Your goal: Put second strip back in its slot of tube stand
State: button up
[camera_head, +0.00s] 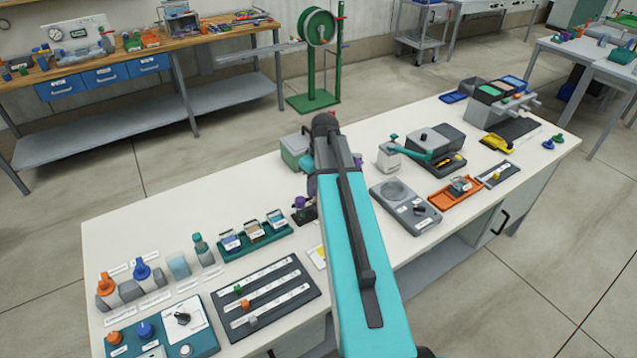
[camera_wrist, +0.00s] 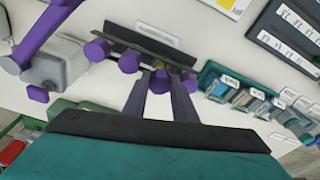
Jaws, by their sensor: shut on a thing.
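My gripper (camera_wrist: 160,74) shows in the wrist view as two dark fingers, close together, reaching up to the tube stand. They are shut on a thin thing that I take for the strip; it is mostly hidden between the fingertips. The tube stand (camera_wrist: 122,35) is a dark bar with a white label behind it and several purple round caps along its near side. The fingertips are at these caps; I cannot tell whether the strip is inside a slot. In the head view my arm hides the gripper, and part of the stand (camera_head: 305,214) shows left of it.
A teal rack (camera_head: 256,242) of labelled packs stands left of the stand. A dark board (camera_head: 262,318) with white rails lies nearer. A grey scale (camera_head: 405,205) lies right of my arm. In the wrist view a grey body with purple parts (camera_wrist: 60,68) is close on the left.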

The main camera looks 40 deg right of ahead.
jog(key=shift+f+b, duration=0.4)
jog(key=shift+f, duration=0.65)
jog(key=o, duration=1.1)
jog(key=shift+r+p, duration=2.15)
jog(key=shift+r, duration=1.35)
jog(key=shift+s, duration=0.1)
